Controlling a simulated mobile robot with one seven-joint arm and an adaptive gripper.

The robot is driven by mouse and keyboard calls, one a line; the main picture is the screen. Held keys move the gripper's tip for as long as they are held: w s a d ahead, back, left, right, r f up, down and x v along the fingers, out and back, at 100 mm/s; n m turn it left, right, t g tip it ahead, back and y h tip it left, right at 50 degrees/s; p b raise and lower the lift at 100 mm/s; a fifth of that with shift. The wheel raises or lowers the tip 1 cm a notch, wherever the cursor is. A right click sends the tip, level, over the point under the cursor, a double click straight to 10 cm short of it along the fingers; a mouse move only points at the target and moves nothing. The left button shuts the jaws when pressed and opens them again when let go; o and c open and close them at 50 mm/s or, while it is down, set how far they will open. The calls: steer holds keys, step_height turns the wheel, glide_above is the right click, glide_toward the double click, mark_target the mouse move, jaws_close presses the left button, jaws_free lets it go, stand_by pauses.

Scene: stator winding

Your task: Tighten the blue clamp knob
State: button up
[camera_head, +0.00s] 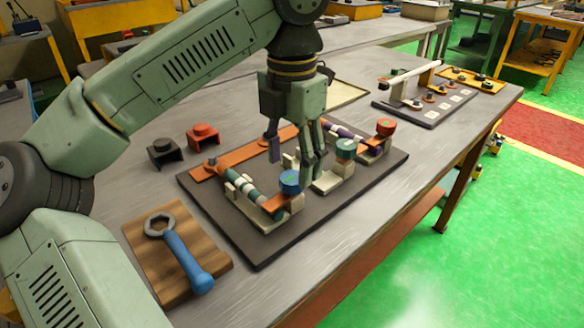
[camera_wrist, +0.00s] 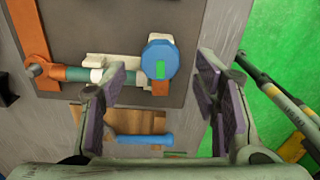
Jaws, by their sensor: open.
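The blue clamp knob (camera_head: 290,181) sits at the front end of a clamp on the dark baseplate (camera_head: 256,247). In the wrist view the blue knob (camera_wrist: 160,57), with a green mark on top, lies ahead of the gap between my fingers. My gripper (camera_head: 294,160) points down over the plate, behind the blue knob and apart from it. In the wrist view my gripper (camera_wrist: 167,95) is open, with nothing between its pads. A green and white coil (camera_head: 241,189) lies in the holder beside the knob.
A green-topped knob (camera_head: 345,149) and a red knob (camera_head: 385,127) stand on the same plate. A blue-handled wrench (camera_head: 186,258) lies on a wooden board at the front left. Red (camera_head: 203,136) and black (camera_head: 164,152) blocks stand behind the plate. The table's front right is clear.

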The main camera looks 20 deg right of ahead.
mark_target(292, 177)
step_height(292, 177, up, 10)
steer(key=shift+f, duration=0.25)
stand_by(0.5)
